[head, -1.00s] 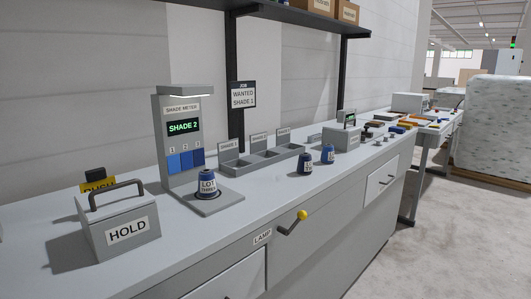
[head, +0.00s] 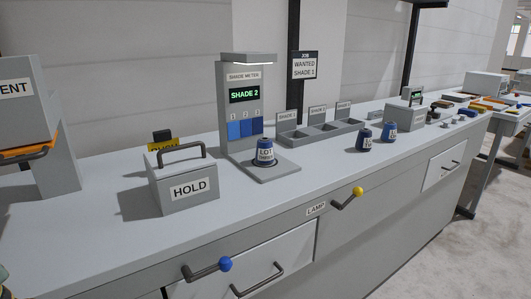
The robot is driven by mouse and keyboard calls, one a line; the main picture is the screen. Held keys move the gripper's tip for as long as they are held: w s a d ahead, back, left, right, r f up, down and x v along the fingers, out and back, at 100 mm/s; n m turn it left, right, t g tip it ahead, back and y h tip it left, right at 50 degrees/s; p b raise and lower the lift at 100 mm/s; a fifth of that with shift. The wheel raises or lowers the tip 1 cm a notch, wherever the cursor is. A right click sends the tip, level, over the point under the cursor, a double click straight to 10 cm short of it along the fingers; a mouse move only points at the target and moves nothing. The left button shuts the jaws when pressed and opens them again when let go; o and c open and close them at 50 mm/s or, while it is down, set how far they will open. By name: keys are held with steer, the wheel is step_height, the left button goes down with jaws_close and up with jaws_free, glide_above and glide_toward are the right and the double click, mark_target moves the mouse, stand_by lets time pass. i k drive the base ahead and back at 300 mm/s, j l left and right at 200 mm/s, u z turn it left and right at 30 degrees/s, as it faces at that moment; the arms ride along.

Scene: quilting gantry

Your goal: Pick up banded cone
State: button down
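A dark blue cone (head: 265,147) with a white LOT label stands upright on the base of the shade meter (head: 243,80), whose screen reads SHADE 2. Two more blue cones stand upright on the counter to the right, a darker one (head: 364,139) and a brighter one (head: 390,131) close beside it. Both carry pale labels too small to read. I cannot tell which cone is the banded one. My gripper is not in view.
A grey HOLD box (head: 184,190) with a handle stands left of the meter. A three-part shade tray (head: 318,131) lies behind the two cones. Lever handles with yellow (head: 358,191) and blue (head: 225,264) knobs stick out from the front. The counter's front strip is clear.

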mark_target(264, 154)
steer(key=z, duration=1.25)
steer(key=i+j+z, duration=0.1)
steer(key=j, duration=0.25)
steer(key=i+j+z, duration=0.1)
steer(key=j, duration=0.3)
steer(key=i+j+z, duration=0.1)
steer(key=j, duration=0.6)
